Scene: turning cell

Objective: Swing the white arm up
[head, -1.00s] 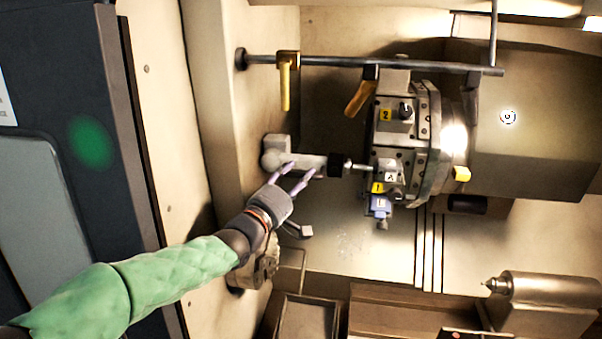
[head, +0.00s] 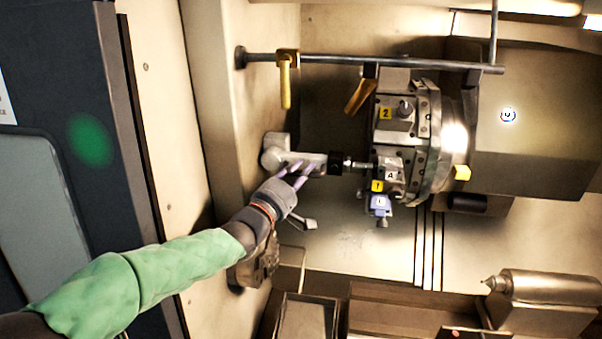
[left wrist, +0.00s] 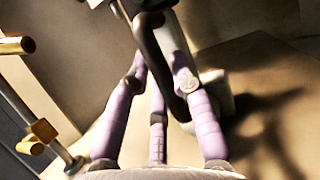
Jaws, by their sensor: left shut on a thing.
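The white arm (head: 316,161) shows in the head view as a pale grey bar. It reaches level to the right from a rounded pivot block (head: 277,150) on the side wall and ends in a dark tip (head: 337,163) close to the tool turret. My left gripper (head: 297,171), with lilac fingers, is shut on the arm at its lower side, between pivot and tip. In the left wrist view the fingers (left wrist: 160,80) lie around a dark, shaded bar (left wrist: 153,50); the exact contact is partly hidden. My right gripper is out of view.
The tool turret (head: 430,140) with numbered tool holders stands just right of the arm's tip. A horizontal rail (head: 400,65) with yellow nozzles (head: 285,88) runs above. A pointed tailstock (head: 545,290) lies at lower right. Open space shows below the arm.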

